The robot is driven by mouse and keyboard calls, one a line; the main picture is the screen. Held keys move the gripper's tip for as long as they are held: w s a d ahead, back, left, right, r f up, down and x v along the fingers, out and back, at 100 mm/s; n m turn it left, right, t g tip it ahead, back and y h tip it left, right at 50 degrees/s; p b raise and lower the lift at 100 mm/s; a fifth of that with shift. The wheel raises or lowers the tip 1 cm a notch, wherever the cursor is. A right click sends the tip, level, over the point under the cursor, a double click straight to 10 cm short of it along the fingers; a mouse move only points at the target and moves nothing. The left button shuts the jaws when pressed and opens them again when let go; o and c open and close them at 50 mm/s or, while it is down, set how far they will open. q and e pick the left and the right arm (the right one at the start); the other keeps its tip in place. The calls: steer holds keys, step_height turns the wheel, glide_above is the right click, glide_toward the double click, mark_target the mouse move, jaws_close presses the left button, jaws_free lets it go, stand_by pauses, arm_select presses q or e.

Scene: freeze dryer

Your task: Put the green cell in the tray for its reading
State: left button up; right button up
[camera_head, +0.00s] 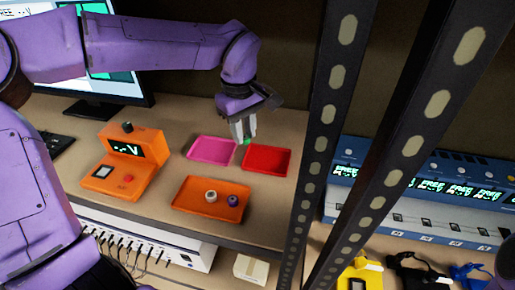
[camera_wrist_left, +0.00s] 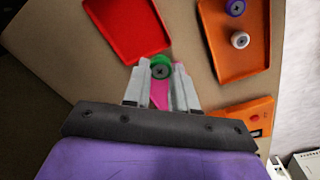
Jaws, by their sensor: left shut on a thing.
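My left gripper (camera_head: 243,136) points down and is shut on the green cell (camera_head: 247,141). It holds the cell near the gap between the pink tray (camera_head: 203,155) and the red tray (camera_head: 266,161); the exact height is hard to tell. In the left wrist view the green cell (camera_wrist_left: 160,63) sits between the fingertips (camera_wrist_left: 161,72), close to the red tray's corner (camera_wrist_left: 128,28), with pink showing between the fingers. The pink and red trays look empty where visible. The orange tray (camera_head: 185,206) in front holds a white cell (camera_head: 211,196) and a purple cell (camera_head: 232,201). My right gripper is not in view.
An orange meter (camera_head: 135,150) with a dashed "V" display, a pad and a red button stands left of the trays. A monitor (camera_head: 100,100) stands behind it. A dark perforated upright (camera_head: 335,110) rises right of the trays. Blue-topped units (camera_head: 420,190) stand beyond it.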

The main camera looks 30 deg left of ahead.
arm_select(q)
glide_above(257, 157)
steer(key=s, duration=0.1)
steer(key=f, duration=0.3)
steer(key=f+p, duration=0.1)
steer(key=shift+a+f, duration=0.2)
steer(key=shift+a, duration=0.05)
steer(key=f, duration=0.2)
steer(key=w+f, duration=0.1)
steer(key=f, duration=0.1)
steer(key=shift+d+f, duration=0.15)
steer(key=shift+s, duration=0.15)
steer(key=shift+s, duration=0.1)
steer(key=o, duration=0.5)
steer(key=shift+o, duration=0.2)
steer(key=shift+f, duration=0.1)
step_height(257, 157, up, 12)
steer(key=shift+s+r+b, duration=0.2)
steer(key=shift+b, duration=0.1)
